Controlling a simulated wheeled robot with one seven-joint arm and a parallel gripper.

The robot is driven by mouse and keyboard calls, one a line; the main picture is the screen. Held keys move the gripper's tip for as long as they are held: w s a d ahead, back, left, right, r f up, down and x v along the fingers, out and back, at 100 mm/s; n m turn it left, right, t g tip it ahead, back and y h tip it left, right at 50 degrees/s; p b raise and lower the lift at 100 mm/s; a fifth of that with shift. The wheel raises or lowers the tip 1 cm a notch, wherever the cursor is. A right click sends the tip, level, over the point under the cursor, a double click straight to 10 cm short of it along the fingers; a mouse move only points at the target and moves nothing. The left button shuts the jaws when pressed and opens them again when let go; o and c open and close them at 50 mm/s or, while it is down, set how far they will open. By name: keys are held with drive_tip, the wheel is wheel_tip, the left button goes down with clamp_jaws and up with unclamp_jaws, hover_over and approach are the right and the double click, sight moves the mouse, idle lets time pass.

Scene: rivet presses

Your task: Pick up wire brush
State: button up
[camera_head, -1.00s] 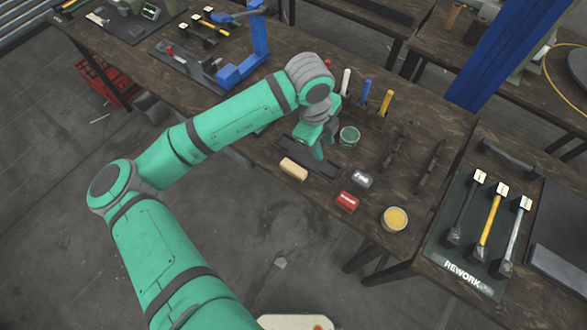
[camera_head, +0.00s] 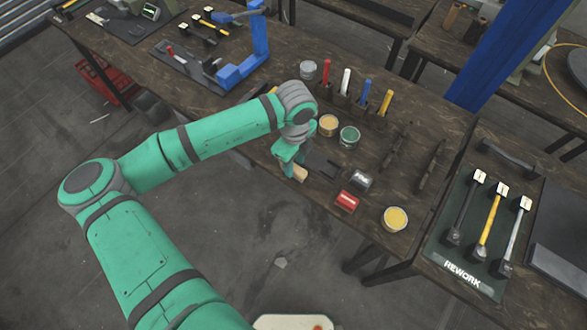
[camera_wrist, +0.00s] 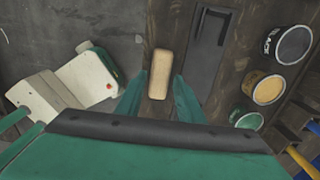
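The wire brush (camera_head: 300,173) appears to be the pale wooden block near the front edge of the dark workbench; its bristles are hidden. In the head view my gripper (camera_head: 289,168) points down at it and covers its left part. In the wrist view the brush (camera_wrist: 160,74) lies lengthwise between my gripper's two green fingers (camera_wrist: 159,98), with a gap on each side. The fingers are apart and not closed on it. I cannot tell how far above the bench the fingertips are.
A dark flat tray (camera_head: 322,168) lies right of the brush. An orange tin (camera_head: 328,124) and a green tin (camera_head: 349,137) stand behind it. A red block (camera_head: 347,202), a grey metallic piece (camera_head: 361,180) and a yellow tin (camera_head: 396,219) are to the right.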

drive_tip(key=shift+f, duration=1.6)
drive_tip(key=c, duration=0.8)
drive_tip(key=shift+c, duration=0.3)
drive_tip(key=shift+r, duration=0.15)
drive_tip(key=shift+r, duration=0.5)
drive_tip(key=s+a+r, duration=0.1)
drive_tip(key=s+r, duration=1)
drive_tip(key=s, duration=0.3)
drive_tip(key=shift+a+r, duration=0.35)
drive_tip(key=shift+r, duration=0.05)
